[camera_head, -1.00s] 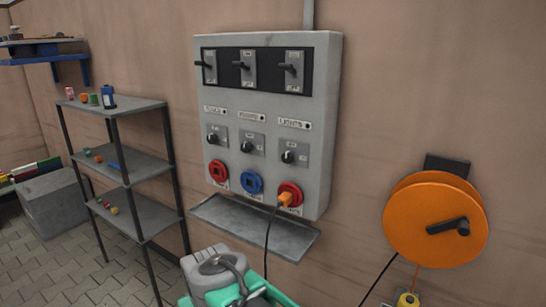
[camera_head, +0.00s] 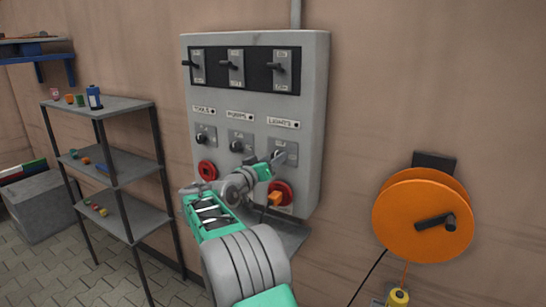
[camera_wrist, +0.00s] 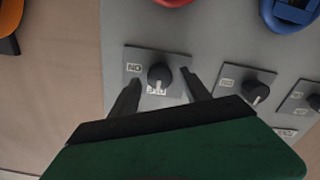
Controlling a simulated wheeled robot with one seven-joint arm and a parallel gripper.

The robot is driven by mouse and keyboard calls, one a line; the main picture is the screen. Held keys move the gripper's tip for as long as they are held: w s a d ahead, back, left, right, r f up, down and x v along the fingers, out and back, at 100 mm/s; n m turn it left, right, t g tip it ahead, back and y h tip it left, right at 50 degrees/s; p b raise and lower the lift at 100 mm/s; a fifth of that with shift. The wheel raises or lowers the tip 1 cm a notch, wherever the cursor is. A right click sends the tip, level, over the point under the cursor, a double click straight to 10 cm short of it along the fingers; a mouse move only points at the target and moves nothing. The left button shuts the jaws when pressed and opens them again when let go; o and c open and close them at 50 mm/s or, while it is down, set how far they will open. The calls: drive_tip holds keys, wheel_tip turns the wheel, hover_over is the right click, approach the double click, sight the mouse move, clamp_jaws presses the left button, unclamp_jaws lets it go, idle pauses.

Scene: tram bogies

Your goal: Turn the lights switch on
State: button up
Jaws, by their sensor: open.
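The grey panel (camera_head: 312,150) on the wall has a column labelled LIGHTS (camera_head: 280,123) at its right. The lights switch is a black rotary knob (camera_wrist: 159,75) on a small grey plate, seen upside down in the wrist view; my gripper mostly hides it in the head view. My gripper (camera_wrist: 163,93) is open, its fingers on either side of the knob's plate. It also shows in front of the panel's lower right (camera_head: 277,160). I cannot tell whether the fingers touch the knob or exactly which way it points.
Other knobs for pumps (camera_head: 240,146) and tools (camera_head: 203,138) sit to the left. A shelf (camera_head: 100,105) stands left; an orange reel (camera_head: 395,220) hangs right.

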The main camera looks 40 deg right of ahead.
drive_tip(key=shift+w+d, duration=0.1)
drive_tip(key=shift+d, duration=0.3)
clamp_jaws()
idle(0.4)
